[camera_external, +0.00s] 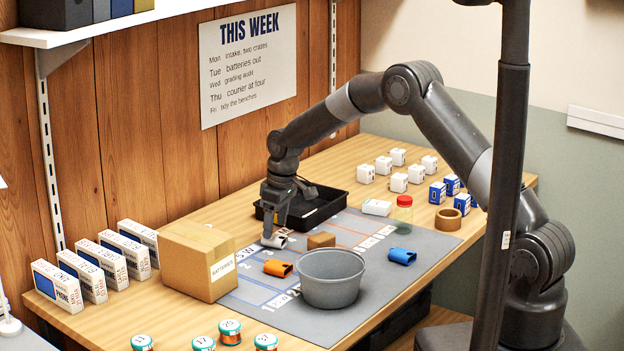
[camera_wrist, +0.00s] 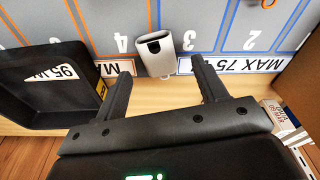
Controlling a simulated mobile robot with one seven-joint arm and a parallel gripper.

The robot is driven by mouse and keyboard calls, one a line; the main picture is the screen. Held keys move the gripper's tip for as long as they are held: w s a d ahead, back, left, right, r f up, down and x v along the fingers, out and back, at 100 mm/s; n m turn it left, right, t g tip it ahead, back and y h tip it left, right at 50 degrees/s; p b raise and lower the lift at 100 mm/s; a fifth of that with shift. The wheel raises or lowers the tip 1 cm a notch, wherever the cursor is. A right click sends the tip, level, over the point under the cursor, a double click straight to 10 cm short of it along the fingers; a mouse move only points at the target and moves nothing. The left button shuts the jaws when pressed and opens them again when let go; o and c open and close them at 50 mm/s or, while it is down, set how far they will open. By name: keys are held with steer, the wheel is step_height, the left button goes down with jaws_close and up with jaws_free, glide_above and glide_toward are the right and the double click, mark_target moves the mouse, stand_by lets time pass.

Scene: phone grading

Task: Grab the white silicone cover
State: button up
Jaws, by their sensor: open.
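The white silicone cover (camera_wrist: 155,55) lies on the grey mat (camera_wrist: 110,22) near its lettered edge in the wrist view. My gripper (camera_wrist: 165,80) is open, with one finger on each side of the cover's line. The fingertips look close to the cover; I cannot tell whether they touch it. Nothing is held.
A black tray (camera_external: 316,203) stands right behind my gripper. An orange cover (camera_external: 278,268), a brown block (camera_external: 321,240), a grey bucket (camera_external: 332,279) and a blue cover (camera_external: 402,256) are on the mat. A cardboard box (camera_external: 195,262) stands to the left.

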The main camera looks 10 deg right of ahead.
mark_target(274, 236)
step_height(274, 236, down, 3)
steer(key=shift+w+a+f, duration=0.1)
steer(key=shift+w, duration=0.05)
steer(key=c, duration=1.1)
